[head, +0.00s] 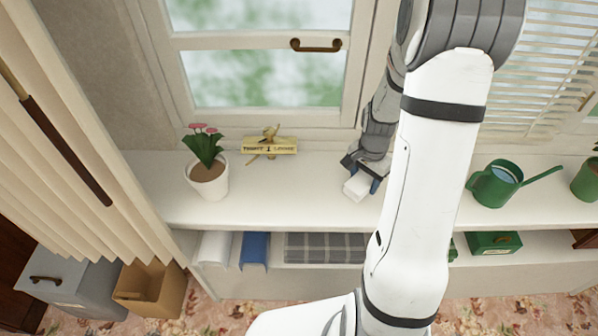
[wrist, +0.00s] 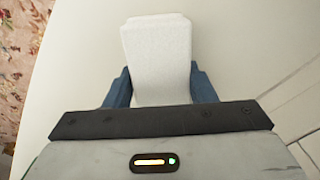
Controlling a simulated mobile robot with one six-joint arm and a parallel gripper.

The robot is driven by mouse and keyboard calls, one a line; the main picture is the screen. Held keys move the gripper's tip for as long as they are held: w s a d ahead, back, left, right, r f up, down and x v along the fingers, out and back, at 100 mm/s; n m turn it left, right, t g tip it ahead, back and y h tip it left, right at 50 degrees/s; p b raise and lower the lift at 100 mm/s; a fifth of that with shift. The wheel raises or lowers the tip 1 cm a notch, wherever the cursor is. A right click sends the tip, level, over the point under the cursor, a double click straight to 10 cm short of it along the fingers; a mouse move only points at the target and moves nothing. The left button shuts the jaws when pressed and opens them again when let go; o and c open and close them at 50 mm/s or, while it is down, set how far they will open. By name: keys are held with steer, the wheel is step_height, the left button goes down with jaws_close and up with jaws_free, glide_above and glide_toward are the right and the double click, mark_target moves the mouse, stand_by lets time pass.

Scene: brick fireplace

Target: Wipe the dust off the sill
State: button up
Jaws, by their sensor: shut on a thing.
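The white sill (head: 270,195) runs across below the window. My gripper (head: 365,179) is just above or at the sill, near its middle, and is shut on a white block-like wiping pad (head: 357,186). In the wrist view the pad (wrist: 157,55) sits between the two blue fingers of my gripper (wrist: 160,85). I cannot tell whether the pad touches the sill. No dust is plain on the parts of the sill that show. My arm hides part of the sill to the right of the gripper.
A potted pink-flowered plant (head: 209,180) and a yellow lettered ornament (head: 269,146) stand left of my gripper. A green watering can (head: 494,186) and a green pot (head: 587,180) stand on the right. A shelf below holds a plaid cloth (head: 325,248) and a green box (head: 494,243).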

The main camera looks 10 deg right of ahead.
step_height(320, 180, up, 3)
steer(key=shift+w+f, duration=0.15)
steer(key=shift+f, duration=0.05)
steer(key=shift+r+p, duration=0.3)
steer(key=shift+p, duration=0.2)
steer(key=shift+r+p, duration=1.65)
steer(key=shift+r, duration=0.75)
